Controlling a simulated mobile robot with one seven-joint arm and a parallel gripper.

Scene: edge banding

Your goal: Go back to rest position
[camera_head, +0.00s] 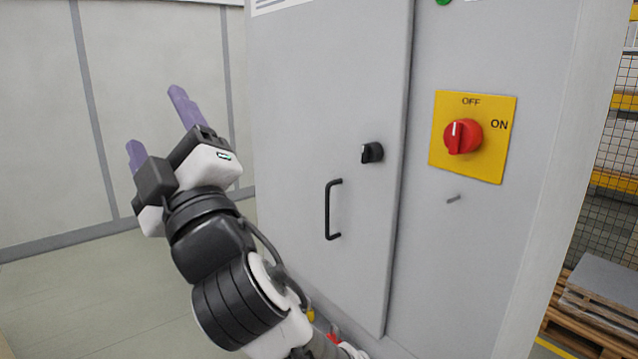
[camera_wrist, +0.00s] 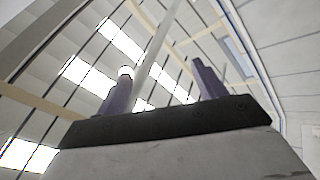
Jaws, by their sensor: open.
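My gripper (camera_head: 160,122) is raised in the left half of the head view, in front of a pale wall and left of the grey cabinet. Its two purple fingers are spread apart with nothing between them. They point up and to the left. The wrist view shows the same open gripper (camera_wrist: 163,90) against a ceiling with bright light panels. My gripper touches nothing that I can see.
The grey cabinet (camera_head: 300,75) has a black handle (camera_head: 328,210), a black latch knob (camera_head: 372,152) and a red rotary switch (camera_head: 462,136) on a yellow plate. A wooden pallet (camera_head: 590,318) stands at the lower right. The floor (camera_head: 90,290) at left is clear.

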